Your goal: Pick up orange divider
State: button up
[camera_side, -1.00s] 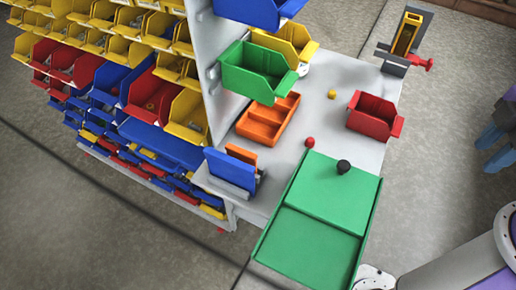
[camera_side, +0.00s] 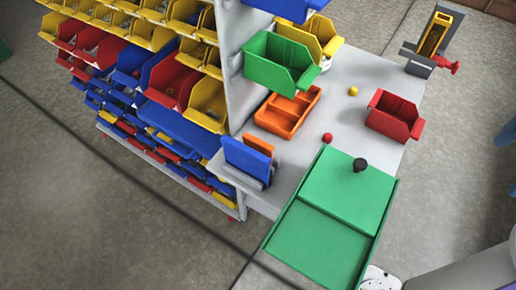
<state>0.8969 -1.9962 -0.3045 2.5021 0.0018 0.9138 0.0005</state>
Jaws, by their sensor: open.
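The orange divider (camera_side: 259,144) is a small flat panel standing upright in a grey holder (camera_side: 227,174) at the near left corner of the table. A blue divider (camera_side: 246,159) stands in front of it and hides most of it, so only its upper part shows. My gripper (camera_side: 507,134) is at the right edge of the picture, mostly cut off. It is open and far from the divider, with the table's right side between them. Nothing shows between its fingers.
An orange tray (camera_side: 272,123) lies behind the holder. A green box (camera_side: 344,189) with a black knob (camera_side: 360,164) lies at the front. A red bin (camera_side: 393,115) stands right. Green (camera_side: 275,70) and yellow bins hang above the tray. Shelves of bins fill the left.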

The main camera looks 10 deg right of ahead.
jog(key=w+a+r+m, duration=0.2)
jog(key=w+a+m, duration=0.3)
jog(key=w+a, duration=0.3)
jog(key=m, duration=1.7)
send_over(258, 141)
notch_tip(258, 141, down, 6)
jog(key=r, duration=0.1)
notch_tip(258, 141, down, 12)
jog(key=shift+d, duration=0.15)
jog(key=shift+f, duration=2.7)
jog(key=c, duration=0.8)
jog(key=shift+r, duration=0.1)
